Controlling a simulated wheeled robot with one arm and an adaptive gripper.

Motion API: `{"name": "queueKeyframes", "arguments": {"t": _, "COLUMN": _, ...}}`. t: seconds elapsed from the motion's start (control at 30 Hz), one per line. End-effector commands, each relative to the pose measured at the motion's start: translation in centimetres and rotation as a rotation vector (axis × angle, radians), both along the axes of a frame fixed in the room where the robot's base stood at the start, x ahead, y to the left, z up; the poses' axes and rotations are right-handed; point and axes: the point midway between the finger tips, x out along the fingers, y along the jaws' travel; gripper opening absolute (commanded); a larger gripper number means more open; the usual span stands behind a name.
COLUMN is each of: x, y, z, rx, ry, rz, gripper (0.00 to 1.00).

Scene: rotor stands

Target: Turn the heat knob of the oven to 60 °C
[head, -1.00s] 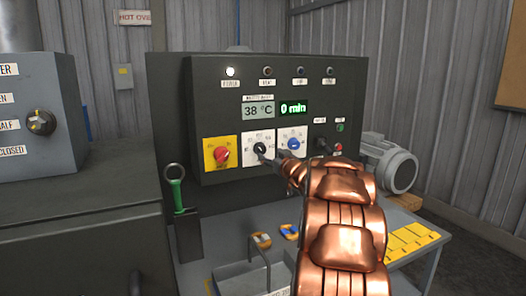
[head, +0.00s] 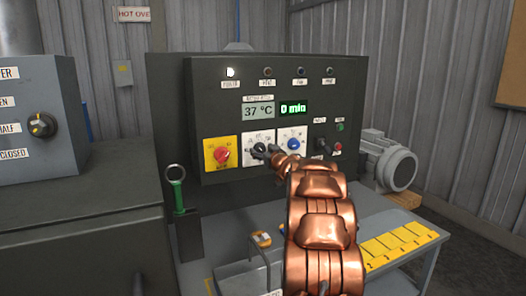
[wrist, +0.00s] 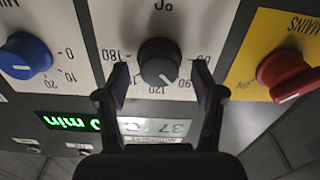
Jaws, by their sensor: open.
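The heat knob (head: 259,148) is a black dial on a white plate, between the red mains knob (head: 221,154) and the blue timer knob (head: 293,144). In the wrist view, which is upside down, the heat knob (wrist: 158,60) shows a light pointer line toward the lower right, near the 120 to 90 side of its scale. My gripper (head: 268,152) is at the heat knob. In the wrist view the open fingers of my gripper (wrist: 160,75) stand on either side of the knob, with gaps showing. The temperature display (head: 258,112) reads 37 °C.
The green timer display (head: 294,106) reads 0 min. A black switch (head: 322,145) sits right of the blue knob. A green-handled tool (head: 177,188) stands in a holder at the left. A grey motor (head: 388,162) and yellow tiles (head: 400,242) are on the right.

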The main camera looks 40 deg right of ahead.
Motion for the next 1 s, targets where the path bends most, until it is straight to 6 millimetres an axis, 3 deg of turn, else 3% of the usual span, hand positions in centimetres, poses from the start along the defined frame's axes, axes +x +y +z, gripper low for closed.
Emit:
{"name": "queueKeyframes", "arguments": {"t": 0.07, "x": -0.01, "y": -0.01, "z": 0.01, "rx": 0.0, "ry": 0.0, "rz": 0.0, "gripper": 0.67}}
{"name": "queueKeyframes", "arguments": {"t": 0.63, "x": -0.02, "y": 0.0, "z": 0.05, "rx": -0.001, "ry": 0.0, "rz": 0.0, "gripper": 0.08}}
{"name": "queueKeyframes", "arguments": {"t": 1.0, "x": -0.04, "y": 0.01, "z": -0.04, "rx": -0.069, "ry": 0.023, "rz": -0.001, "gripper": 0.08}}
